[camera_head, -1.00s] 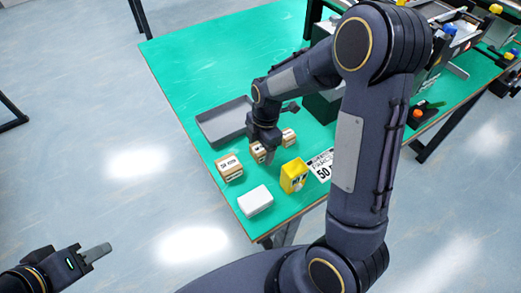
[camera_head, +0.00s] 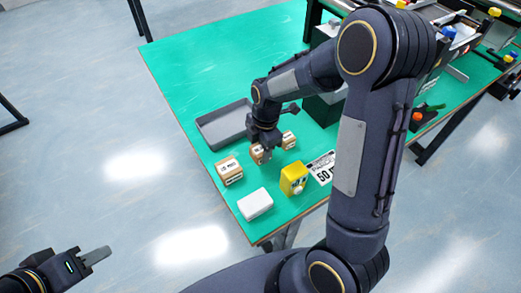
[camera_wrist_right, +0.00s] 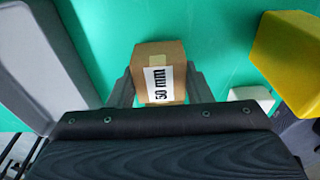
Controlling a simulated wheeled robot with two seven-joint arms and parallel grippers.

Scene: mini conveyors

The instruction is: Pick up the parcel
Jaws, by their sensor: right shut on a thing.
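In the head view my right gripper (camera_head: 264,149) points down over the table and partly hides this parcel (camera_head: 257,155). Whether the parcel still touches the table is hard to tell. Two similar brown boxes stand near it, one to the left (camera_head: 229,171) and one to the right (camera_head: 289,140). My left gripper (camera_head: 97,256) is at the lower left, away from the table; its opening is unclear.
A grey tray (camera_head: 222,126) lies behind the parcel on the green table (camera_head: 195,70). Conveyor equipment (camera_head: 455,30) fills the back right. The back left is clear.

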